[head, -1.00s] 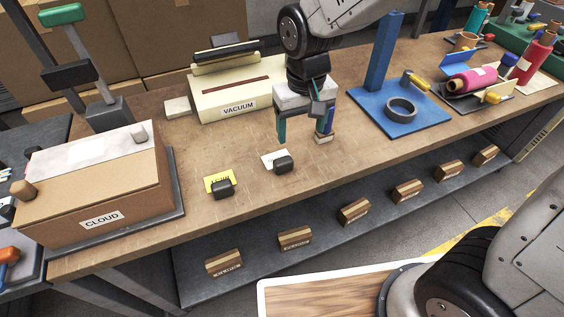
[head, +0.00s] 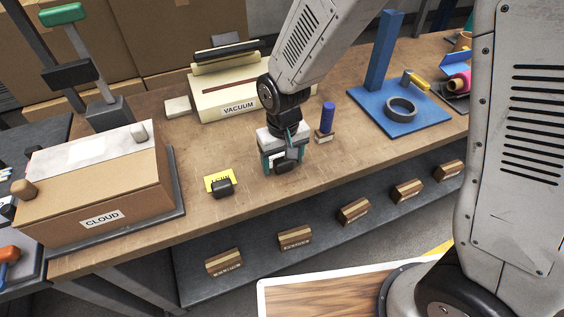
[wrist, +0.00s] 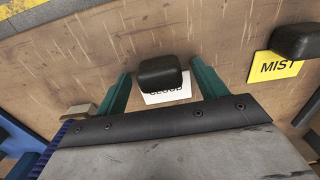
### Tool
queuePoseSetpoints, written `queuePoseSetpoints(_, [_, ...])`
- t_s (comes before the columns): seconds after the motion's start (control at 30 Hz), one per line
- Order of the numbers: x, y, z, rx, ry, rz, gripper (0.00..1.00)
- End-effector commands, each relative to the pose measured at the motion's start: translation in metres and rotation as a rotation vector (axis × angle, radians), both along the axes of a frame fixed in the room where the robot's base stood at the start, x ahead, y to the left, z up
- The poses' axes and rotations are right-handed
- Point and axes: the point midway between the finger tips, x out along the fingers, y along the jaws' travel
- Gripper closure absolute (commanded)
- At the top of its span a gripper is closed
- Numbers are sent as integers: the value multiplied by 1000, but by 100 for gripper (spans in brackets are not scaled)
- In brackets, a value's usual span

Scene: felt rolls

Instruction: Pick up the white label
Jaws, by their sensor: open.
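The white label (wrist: 180,97) lies on the wooden bench, with partly covered lettering that appears to read CLOUD. A black rounded block (wrist: 160,73) sits on it, hiding part of it. My gripper (head: 286,172) is open and low over the label; in the wrist view its two teal fingers stand apart, one on each side of the label and block. In the head view the gripper hides most of the label, and the black block (head: 283,168) shows between the fingers. I cannot tell whether the fingers touch anything.
A yellow label (wrist: 275,67) reading MIST, with its own black block (head: 222,188), lies to the left in the head view. The VACUUM machine (head: 222,92) is behind; the CLOUD box (head: 95,190) is far left.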

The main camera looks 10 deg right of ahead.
Motion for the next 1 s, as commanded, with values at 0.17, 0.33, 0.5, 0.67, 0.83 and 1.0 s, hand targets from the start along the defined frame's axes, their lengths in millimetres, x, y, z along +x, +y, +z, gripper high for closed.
queuePoseSetpoints(0.17, [0, 0, 0, 0, 0, 0, 32])
queuePoseSetpoints(0.33, [0, 0, 0, 0, 0, 0, 79])
queuePoseSetpoints(0.5, [0, 0, 0, 0, 0, 0, 87])
queuePoseSetpoints(0.67, [0, 0, 1, 0, 0, 0, 87])
queuePoseSetpoints(0.83, [0, -1, 8, 0, 0, -1, 87])
queuePoseSetpoints(1.0, [1, -2, 21, 0, -1, -3, 87])
